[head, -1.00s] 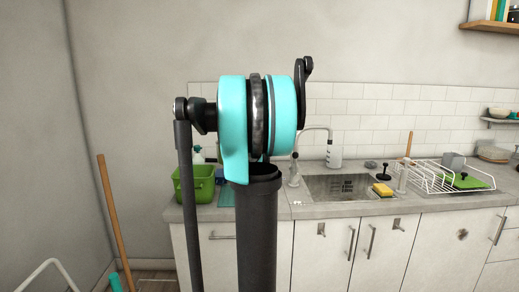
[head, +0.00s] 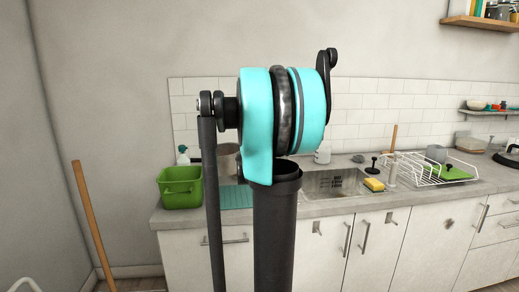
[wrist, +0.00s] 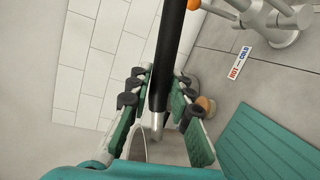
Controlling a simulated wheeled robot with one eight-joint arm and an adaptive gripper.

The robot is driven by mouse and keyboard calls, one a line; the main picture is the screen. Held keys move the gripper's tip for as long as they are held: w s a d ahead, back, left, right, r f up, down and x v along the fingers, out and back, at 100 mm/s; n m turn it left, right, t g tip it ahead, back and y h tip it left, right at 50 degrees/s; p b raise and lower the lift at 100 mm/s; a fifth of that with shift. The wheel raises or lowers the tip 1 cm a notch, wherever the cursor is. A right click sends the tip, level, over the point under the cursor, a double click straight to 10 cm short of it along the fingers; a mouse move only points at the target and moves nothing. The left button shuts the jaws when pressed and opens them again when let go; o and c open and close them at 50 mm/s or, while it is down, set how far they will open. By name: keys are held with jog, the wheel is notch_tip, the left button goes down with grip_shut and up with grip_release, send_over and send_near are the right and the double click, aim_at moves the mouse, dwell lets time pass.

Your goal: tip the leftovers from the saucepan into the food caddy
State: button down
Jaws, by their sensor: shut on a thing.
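My gripper (wrist: 160,92) is shut on the black handle of the saucepan (wrist: 170,55) in the wrist view, its green pads on either side. The handle runs up and down the picture and ends in a bright metal part low down. The pan's body and the leftovers are mostly hidden there. In the head view a grey-brown round pot, seemingly the saucepan (head: 228,157), shows partly behind my arm, just right of the green food caddy (head: 180,188). The caddy stands open-topped on the counter's left end. My gripper is hidden behind my arm in the head view.
A teal mat (head: 236,197) lies on the counter between caddy and sink (head: 335,183). The tap (wrist: 270,20) shows close by in the wrist view. A wooden pole (head: 92,225) leans at left.

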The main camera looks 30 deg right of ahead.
jog(key=shift+w+a+r+n+t+h, duration=0.15)
jog(key=shift+a+r+n, duration=0.45)
jog(key=shift+r, duration=0.7)
jog(key=shift+w+a+r+n+t+h, duration=0.2)
jog(key=shift+a+r, duration=0.55)
jog(key=shift+r, duration=0.6)
jog(key=shift+w+a+r+n+g+h, duration=0.15)
jog(key=shift+a+r+n, duration=0.45)
jog(key=shift+r, duration=0.7)
